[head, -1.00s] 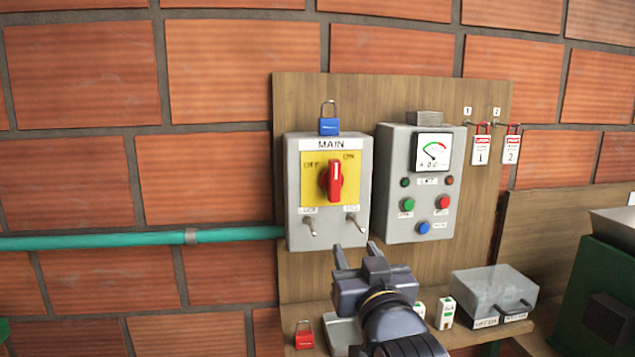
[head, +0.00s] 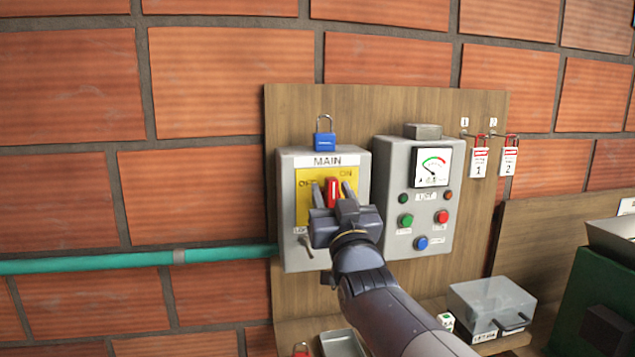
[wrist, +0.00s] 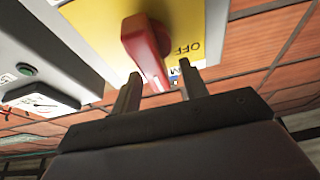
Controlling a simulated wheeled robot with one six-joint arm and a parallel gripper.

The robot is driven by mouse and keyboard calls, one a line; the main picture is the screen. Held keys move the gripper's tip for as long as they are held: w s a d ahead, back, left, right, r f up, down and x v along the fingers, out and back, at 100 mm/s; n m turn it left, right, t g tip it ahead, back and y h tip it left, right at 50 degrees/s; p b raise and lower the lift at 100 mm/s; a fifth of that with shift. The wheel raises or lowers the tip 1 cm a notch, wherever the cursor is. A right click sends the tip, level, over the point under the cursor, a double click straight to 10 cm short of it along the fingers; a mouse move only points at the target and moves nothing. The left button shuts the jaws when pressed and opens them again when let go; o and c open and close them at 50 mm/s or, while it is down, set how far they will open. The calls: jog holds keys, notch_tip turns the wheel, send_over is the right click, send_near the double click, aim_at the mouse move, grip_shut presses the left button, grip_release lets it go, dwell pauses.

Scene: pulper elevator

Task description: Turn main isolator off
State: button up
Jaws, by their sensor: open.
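The main isolator is a grey box (head: 297,258) labelled MAIN, with a yellow plate marked OFF and ON. Its red handle (head: 333,190) stands upright on the plate, and its lower part is hidden by my gripper in the head view. In the wrist view the red handle (wrist: 147,52) lies between and beyond my fingers. My gripper (head: 333,191) is open in front of the handle, one finger on each side. I cannot tell whether either finger touches it.
A blue padlock (head: 325,141) sits on top of the box. To the right is a grey control box (head: 391,160) with a meter and several buttons. Red-and-white tags (head: 480,162) hang further right. A clear bin (head: 490,303) and a red padlock (head: 301,349) are on the shelf below.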

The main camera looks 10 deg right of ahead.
jog(key=shift+x, duration=0.8)
grip_shut()
